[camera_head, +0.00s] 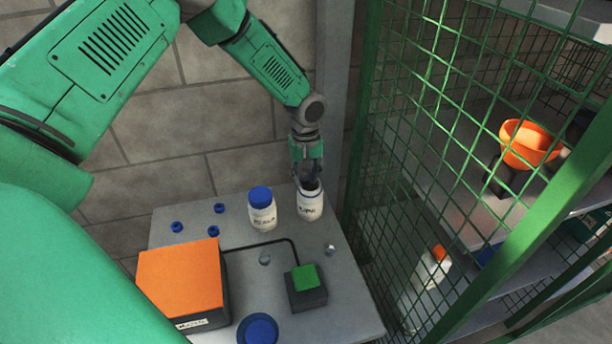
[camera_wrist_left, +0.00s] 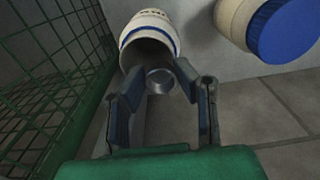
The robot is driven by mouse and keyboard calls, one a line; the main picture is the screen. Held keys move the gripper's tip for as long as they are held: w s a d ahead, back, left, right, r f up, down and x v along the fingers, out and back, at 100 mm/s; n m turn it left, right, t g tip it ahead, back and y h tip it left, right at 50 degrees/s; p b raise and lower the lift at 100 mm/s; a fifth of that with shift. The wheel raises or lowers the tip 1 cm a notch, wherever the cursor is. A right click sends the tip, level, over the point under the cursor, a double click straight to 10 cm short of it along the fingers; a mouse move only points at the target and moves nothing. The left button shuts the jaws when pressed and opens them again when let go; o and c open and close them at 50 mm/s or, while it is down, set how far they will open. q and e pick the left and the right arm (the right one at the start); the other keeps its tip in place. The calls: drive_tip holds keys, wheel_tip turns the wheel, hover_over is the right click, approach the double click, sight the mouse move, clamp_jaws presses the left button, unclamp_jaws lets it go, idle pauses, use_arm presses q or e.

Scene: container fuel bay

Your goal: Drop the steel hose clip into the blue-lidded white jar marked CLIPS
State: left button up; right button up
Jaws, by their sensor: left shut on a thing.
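An open white jar with a blue band (camera_head: 311,207) stands at the back right of the grey table; its label is too small to read surely. My left gripper (camera_head: 308,180) points down right at its dark mouth. In the left wrist view the same jar (camera_wrist_left: 150,22) has its open mouth just beyond the fingertips (camera_wrist_left: 158,88). The gripper is shut on a steel hose clip (camera_wrist_left: 160,80), a shiny ring between the fingertips. Whether the clip is inside the rim I cannot tell. My right gripper is not in view.
A blue-lidded white jar (camera_head: 262,212) stands close left of the open jar. An orange box (camera_head: 180,278), a green-topped block (camera_head: 306,282) and a round blue lid (camera_head: 258,329) are nearer. Small blue pieces (camera_head: 213,231) lie left. A green mesh fence (camera_head: 400,190) borders the right.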

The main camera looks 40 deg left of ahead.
use_arm(q)
drive_tip(key=o, duration=0.9)
drive_tip(key=shift+c, duration=0.2)
drive_tip(key=shift+r, duration=0.15)
